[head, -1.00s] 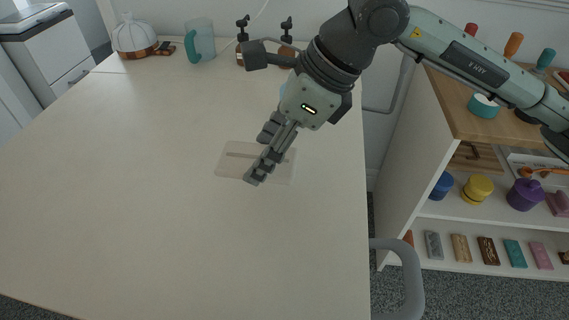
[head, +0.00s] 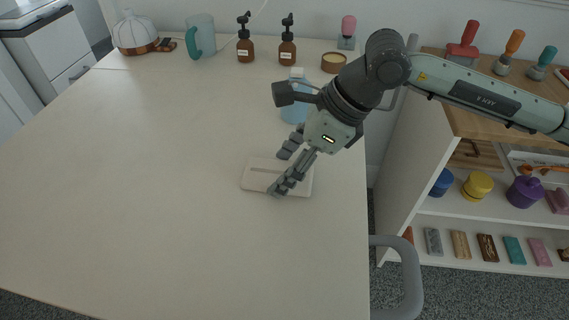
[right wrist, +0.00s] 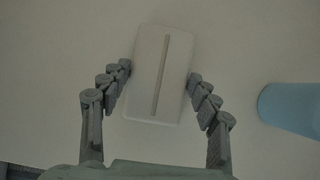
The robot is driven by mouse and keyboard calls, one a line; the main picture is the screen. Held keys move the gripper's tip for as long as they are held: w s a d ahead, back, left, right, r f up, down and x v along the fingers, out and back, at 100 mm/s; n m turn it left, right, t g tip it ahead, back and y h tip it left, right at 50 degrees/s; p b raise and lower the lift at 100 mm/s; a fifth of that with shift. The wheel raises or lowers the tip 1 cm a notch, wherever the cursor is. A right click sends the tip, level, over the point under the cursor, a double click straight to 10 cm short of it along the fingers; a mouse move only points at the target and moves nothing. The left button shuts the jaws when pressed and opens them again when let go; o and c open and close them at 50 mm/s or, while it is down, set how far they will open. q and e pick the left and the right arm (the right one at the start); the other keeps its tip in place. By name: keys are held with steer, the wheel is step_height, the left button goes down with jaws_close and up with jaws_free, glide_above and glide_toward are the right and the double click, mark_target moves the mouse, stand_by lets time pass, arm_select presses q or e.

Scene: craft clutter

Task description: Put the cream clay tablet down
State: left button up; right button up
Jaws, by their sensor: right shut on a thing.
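The cream clay tablet (head: 256,182) is a pale flat slab with a long groove along its middle. It is low over or on the table near its right edge; I cannot tell whether it touches the surface. My right gripper (head: 287,176) is shut on it. In the right wrist view the tablet (right wrist: 145,88) lies between the fingertips (right wrist: 160,75), one at each long side. In the head view the fingers hide part of the tablet. My left gripper is not in view.
Brown pump bottles (head: 245,48), a teal-handled jug (head: 201,38) and a round brown tin (head: 333,63) stand at the back. The table's left and front are clear.

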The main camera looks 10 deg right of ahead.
steer(key=o, duration=1.3)
steer(key=shift+r, duration=0.15)
steer(key=shift+d+r, duration=0.2)
steer(key=shift+r, duration=0.15)
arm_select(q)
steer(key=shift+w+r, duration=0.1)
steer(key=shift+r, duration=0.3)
arm_select(e)
steer(key=v, duration=1.1)
steer(key=shift+s+r, duration=0.1)
steer(key=shift+s, duration=0.05)
